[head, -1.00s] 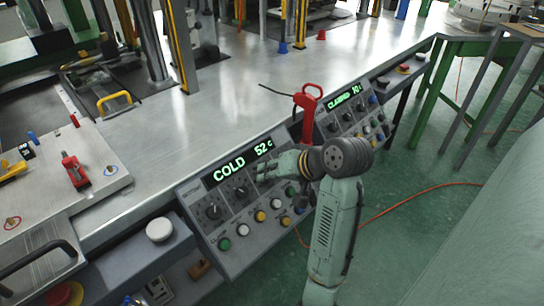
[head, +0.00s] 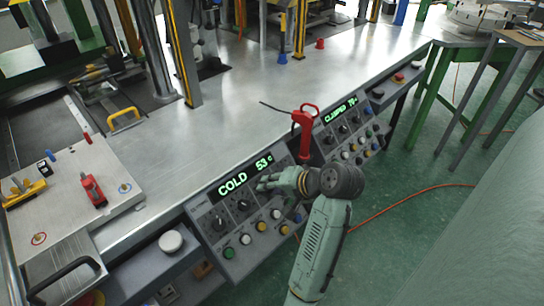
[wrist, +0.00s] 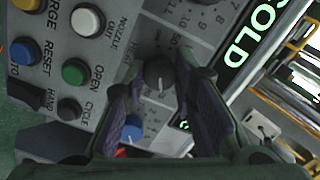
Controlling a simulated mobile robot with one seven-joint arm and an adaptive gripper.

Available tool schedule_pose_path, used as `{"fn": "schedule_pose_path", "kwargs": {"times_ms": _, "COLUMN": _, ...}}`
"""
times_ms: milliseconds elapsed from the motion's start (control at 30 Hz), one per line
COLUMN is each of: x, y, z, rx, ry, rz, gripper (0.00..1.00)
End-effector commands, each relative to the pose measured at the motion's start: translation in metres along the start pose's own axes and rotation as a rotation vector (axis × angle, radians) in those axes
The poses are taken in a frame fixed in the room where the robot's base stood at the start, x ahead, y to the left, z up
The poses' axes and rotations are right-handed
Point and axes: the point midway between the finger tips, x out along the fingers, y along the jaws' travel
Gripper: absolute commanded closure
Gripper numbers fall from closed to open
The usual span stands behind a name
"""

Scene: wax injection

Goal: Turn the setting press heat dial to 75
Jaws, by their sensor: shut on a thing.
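The grey control panel (head: 230,250) nearest my arm has a green display (head: 243,176) reading COLD 53 c. Two black dials show to the left of my gripper, one far left (head: 219,223) and one beside it (head: 243,206). My gripper (head: 265,183) is at the panel below the display's right part. In the wrist view its fingers (wrist: 160,85) are closed around a black dial (wrist: 158,74) with a pale pointer line. The fingers partly cover the dial's label and scale, so its setting is hard to read. In the head view the gripper hides this dial.
Several coloured buttons (head: 245,239) line the panel's lower part, close under my gripper. A red-handled tool (head: 303,130) stands between this panel and a second panel (head: 350,137) reading CLAMPED. The metal bench top (head: 220,120) behind is mostly clear.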

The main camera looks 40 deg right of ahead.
Motion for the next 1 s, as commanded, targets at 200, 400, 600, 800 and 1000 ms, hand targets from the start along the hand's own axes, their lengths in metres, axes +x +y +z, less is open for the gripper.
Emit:
{"fn": "schedule_pose_path", "kwargs": {"times_ms": 200, "x": 0.000, "y": 0.002, "z": 0.001, "rx": 0.002, "ry": -0.003, "rz": 0.002, "gripper": 1.00}}
{"fn": "schedule_pose_path", "kwargs": {"times_ms": 400, "x": 0.000, "y": 0.001, "z": 0.001, "rx": 0.001, "ry": -0.001, "rz": 0.001, "gripper": 0.62}}
{"fn": "schedule_pose_path", "kwargs": {"times_ms": 600, "x": 0.000, "y": 0.001, "z": 0.000, "rx": 0.000, "ry": -0.001, "rz": 0.001, "gripper": 0.55}}
{"fn": "schedule_pose_path", "kwargs": {"times_ms": 800, "x": -0.001, "y": 0.000, "z": 0.000, "rx": -0.001, "ry": 0.000, "rz": 0.000, "gripper": 0.55}}
{"fn": "schedule_pose_path", "kwargs": {"times_ms": 1000, "x": -0.019, "y": 0.001, "z": -0.001, "rx": -0.001, "ry": 0.005, "rz": 0.001, "gripper": 0.55}}
